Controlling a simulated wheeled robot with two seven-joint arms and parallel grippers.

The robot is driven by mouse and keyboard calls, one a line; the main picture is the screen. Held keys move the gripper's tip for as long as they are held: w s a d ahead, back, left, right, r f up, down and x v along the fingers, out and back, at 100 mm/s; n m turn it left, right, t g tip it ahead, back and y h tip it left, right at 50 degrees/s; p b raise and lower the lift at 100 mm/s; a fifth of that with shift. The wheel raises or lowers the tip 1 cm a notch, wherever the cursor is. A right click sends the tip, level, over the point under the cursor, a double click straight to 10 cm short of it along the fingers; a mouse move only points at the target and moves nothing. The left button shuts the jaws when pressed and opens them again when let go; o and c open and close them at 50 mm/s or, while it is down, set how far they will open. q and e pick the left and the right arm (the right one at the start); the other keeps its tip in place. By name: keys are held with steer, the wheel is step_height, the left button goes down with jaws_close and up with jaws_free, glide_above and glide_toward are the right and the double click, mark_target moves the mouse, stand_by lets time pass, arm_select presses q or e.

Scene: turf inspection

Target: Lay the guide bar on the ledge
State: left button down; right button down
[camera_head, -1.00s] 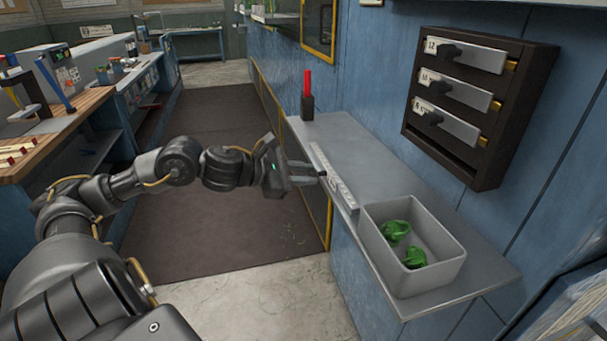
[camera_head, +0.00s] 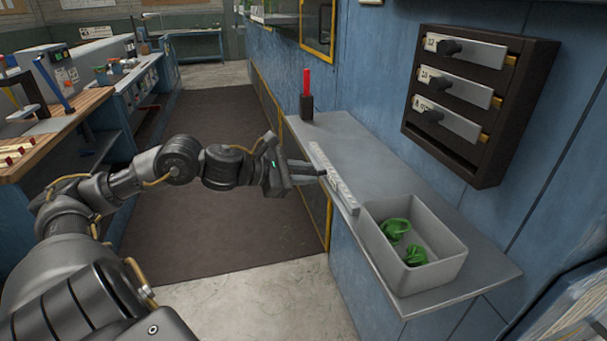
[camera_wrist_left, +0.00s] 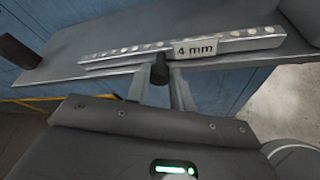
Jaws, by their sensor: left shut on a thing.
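The guide bar (camera_head: 335,180) is a pale metal strip with a row of holes. It lies lengthwise along the front edge of the grey ledge (camera_head: 375,165). In the left wrist view the guide bar (camera_wrist_left: 235,41) carries a "4 mm" label and a dark knob. My left gripper (camera_head: 318,173) is shut on this knob from the aisle side; its fingertips (camera_wrist_left: 161,82) show on either side of it. The bar is at the ledge surface or just above it; I cannot tell if it rests fully. My right gripper is not in view.
A grey bin (camera_head: 440,281) with green crumpled pieces stands at the ledge's near end, close to the bar. A red-and-black upright object (camera_head: 307,100) stands at the far end. A dark wall rack (camera_head: 484,100) holds labelled bars with knobs. The ledge behind the bar is clear.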

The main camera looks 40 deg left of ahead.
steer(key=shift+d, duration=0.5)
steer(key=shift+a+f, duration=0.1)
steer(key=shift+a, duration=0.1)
arm_select(q)
steer(key=shift+b, duration=0.3)
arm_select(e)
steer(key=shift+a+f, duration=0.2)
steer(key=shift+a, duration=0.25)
arm_select(q)
steer(key=shift+f, duration=0.1)
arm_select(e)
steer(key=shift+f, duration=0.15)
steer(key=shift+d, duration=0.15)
arm_select(q)
steer(key=shift+b, duration=0.3)
steer(key=c, duration=1.2)
jaws_free()
steer(key=shift+c, duration=0.2)
steer(key=shift+o, duration=0.5)
steer(key=shift+f, duration=0.1)
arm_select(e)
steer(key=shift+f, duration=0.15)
